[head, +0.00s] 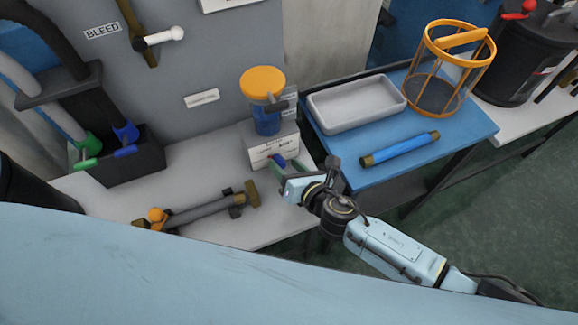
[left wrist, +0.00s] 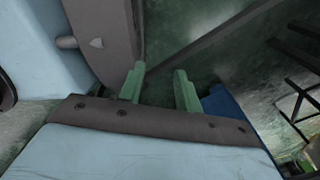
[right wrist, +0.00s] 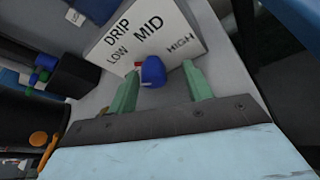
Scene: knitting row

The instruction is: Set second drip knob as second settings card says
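The drip knob (right wrist: 152,72) is blue with a red mark at its upper left, towards LOW. It sits on a white panel (right wrist: 128,38) lettered DRIP, LOW, MID and HIGH. In the head view the panel (head: 262,152) is below a blue jar with an orange lid (head: 263,84). My right gripper (right wrist: 160,83) is open, its green fingers on either side of the knob with gaps visible. It also shows in the head view (head: 281,166). My left gripper (left wrist: 159,85) is open and empty. A small white card (head: 202,98) on the grey wall is too small to read.
A blue table (head: 440,140) at right holds a grey tray (head: 357,103), a blue rod (head: 400,149) and an orange-rimmed basket (head: 447,62). A grey bar with brass ends (head: 205,209) lies left of my right gripper. A black bin (head: 125,160) stands further left.

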